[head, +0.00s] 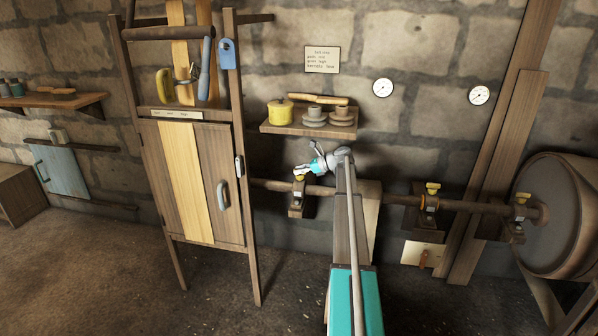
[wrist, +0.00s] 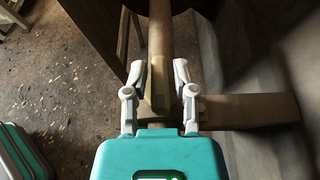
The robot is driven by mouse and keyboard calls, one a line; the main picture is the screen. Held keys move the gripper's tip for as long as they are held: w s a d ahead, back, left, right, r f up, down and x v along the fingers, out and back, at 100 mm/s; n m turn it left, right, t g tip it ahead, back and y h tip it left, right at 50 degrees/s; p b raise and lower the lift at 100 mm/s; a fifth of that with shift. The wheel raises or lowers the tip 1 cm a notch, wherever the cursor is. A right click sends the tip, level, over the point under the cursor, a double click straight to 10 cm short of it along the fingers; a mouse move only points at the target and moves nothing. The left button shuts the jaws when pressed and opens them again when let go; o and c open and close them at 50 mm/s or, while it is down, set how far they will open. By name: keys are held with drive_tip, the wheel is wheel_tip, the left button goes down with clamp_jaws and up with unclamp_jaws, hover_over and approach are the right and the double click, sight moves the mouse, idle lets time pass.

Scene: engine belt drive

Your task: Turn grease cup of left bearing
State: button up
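The left bearing (head: 296,203) carries the shaft on the stone wall, with a small yellow grease cup (head: 299,178) on top. My gripper (head: 302,172) is at this cup, pointing down. In the wrist view my gripper's two fingers (wrist: 159,75) stand on either side of a yellowish piece (wrist: 159,92) in line with the shaft, which appears to be the cup. The fingers are close to its sides. I cannot tell whether they touch it. The cup's lower part is hidden.
The shaft (head: 388,198) runs right to a middle bearing (head: 428,212) and a right bearing (head: 513,228), each with a yellow cup. A wooden cabinet (head: 222,165) stands close at left. A shelf (head: 290,129) with a yellow pot and cups is above.

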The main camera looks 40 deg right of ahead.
clamp_jaws()
drive_tip(key=shift+a+m+h, duration=0.1)
drive_tip(key=shift+m+h, duration=0.2)
drive_tip(key=shift+h, duration=0.1)
drive_tip(key=m+t+h, duration=0.2)
drive_tip(key=m+h, duration=0.1)
drive_tip(key=shift+s+a, duration=0.15)
drive_tip(key=m+t+h, duration=0.1)
drive_tip(key=m+h, duration=0.4)
drive_tip(key=h, duration=0.1)
drive_tip(key=shift+m, duration=0.3)
drive_tip(key=shift+m+h, duration=0.8)
drive_tip(key=shift+h, duration=0.3)
drive_tip(key=shift+d+m+g+h, duration=0.15)
drive_tip(key=shift+m+g+h, duration=0.3)
drive_tip(key=shift+m+h, duration=0.45)
drive_tip(key=shift+d+m+g+h, duration=0.1)
drive_tip(key=shift+m+g+h, duration=0.35)
drive_tip(key=shift+m+h, duration=0.45)
